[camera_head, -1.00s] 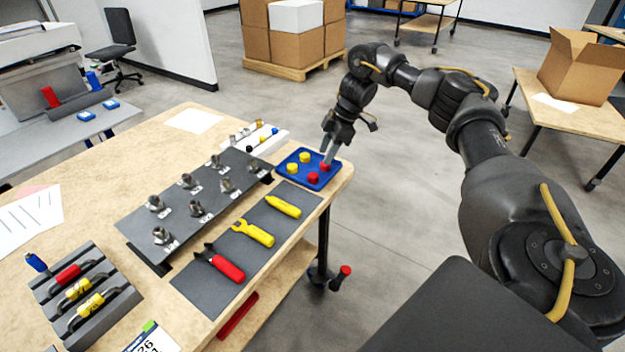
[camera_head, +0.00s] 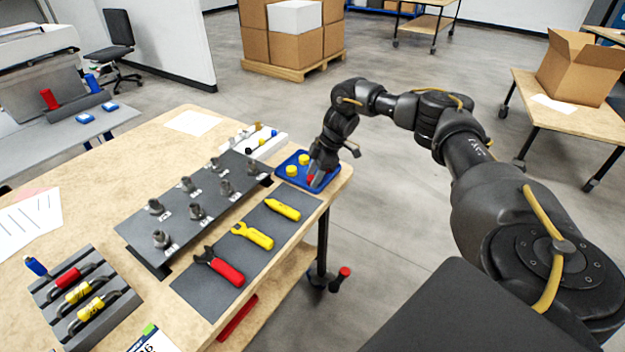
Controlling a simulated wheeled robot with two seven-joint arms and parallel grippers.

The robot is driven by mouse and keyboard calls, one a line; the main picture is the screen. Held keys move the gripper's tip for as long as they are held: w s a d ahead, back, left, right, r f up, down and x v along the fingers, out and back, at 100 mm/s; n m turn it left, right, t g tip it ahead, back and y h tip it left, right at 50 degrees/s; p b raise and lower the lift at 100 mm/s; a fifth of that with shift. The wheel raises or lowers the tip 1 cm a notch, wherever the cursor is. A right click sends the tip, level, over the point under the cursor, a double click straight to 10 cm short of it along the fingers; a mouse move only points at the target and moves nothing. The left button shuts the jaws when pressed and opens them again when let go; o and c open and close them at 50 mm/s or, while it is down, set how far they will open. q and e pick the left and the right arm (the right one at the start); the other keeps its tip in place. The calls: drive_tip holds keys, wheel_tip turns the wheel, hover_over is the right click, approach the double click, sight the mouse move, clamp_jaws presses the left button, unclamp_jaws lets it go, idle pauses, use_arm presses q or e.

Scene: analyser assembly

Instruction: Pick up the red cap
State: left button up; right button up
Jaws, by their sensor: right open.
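A blue tray (camera_head: 283,176) sits at the far right corner of the wooden table. Two yellow caps, a nearer one (camera_head: 291,171) and a farther one (camera_head: 304,159), stand in its left part. One red cap (camera_head: 310,179) shows near the tray's front, partly covered by my right gripper. The second red cap is hidden behind that gripper. My right gripper (camera_head: 317,178) points down over the right side of the tray, its fingers low beside the visible red cap. I cannot tell whether they touch a cap. My left gripper is out of view.
A white holder (camera_head: 270,146) is behind the tray.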

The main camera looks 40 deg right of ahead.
drive_tip(key=c, duration=0.7)
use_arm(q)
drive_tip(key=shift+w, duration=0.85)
